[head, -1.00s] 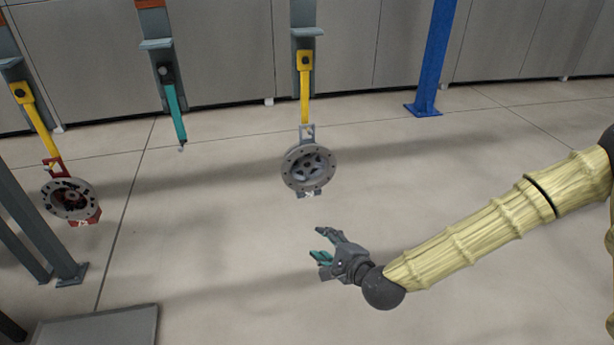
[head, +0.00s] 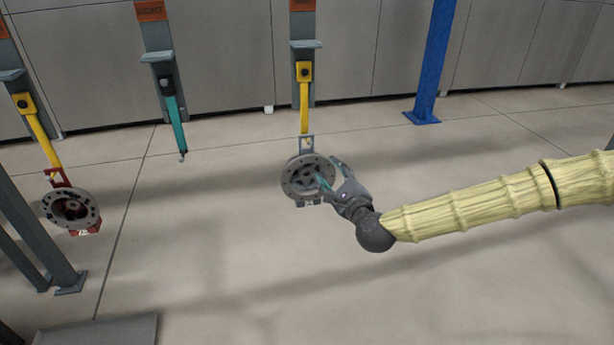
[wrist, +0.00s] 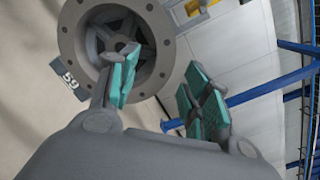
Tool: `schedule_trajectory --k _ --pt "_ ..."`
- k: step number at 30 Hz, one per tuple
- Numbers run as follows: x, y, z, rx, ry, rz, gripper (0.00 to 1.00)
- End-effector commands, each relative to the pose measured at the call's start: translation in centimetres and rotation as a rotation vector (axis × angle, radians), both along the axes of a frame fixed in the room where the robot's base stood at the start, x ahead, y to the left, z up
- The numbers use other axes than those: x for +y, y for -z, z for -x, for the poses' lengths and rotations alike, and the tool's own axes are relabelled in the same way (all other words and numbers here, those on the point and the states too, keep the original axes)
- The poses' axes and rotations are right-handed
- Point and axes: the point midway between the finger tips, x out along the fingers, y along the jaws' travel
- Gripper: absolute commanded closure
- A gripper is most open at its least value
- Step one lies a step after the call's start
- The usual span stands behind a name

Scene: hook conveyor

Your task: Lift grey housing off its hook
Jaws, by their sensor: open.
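The grey housing (head: 296,178), a round flanged part with spokes inside, hangs by a grey bracket from a yellow hook (head: 304,108) in the head view. In the wrist view the housing (wrist: 72,38) fills the upper left, with a tag reading 59 on its side. My gripper (head: 331,176) is at the housing's right side. Its teal-padded fingers are open in the wrist view (wrist: 158,88). One finger overlaps the housing's open face and the other lies outside its right rim. I cannot tell whether either finger touches it.
A housing with red parts (head: 72,208) hangs from another yellow hook at the left. An empty teal hook (head: 177,125) hangs between them. A blue post (head: 434,62) stands behind at the right. Grey posts (head: 38,232) stand at the lower left. The floor below the housing is clear.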

Motion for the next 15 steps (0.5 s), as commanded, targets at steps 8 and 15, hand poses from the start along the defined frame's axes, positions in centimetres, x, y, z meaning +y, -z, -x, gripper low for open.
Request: schedule_trajectory --k 8,15 --pt "0.9 -0.1 -2.7 0.001 0.001 0.002 0.52" --pt "1.7 0.1 -4.6 -0.001 0.0 0.002 0.52"
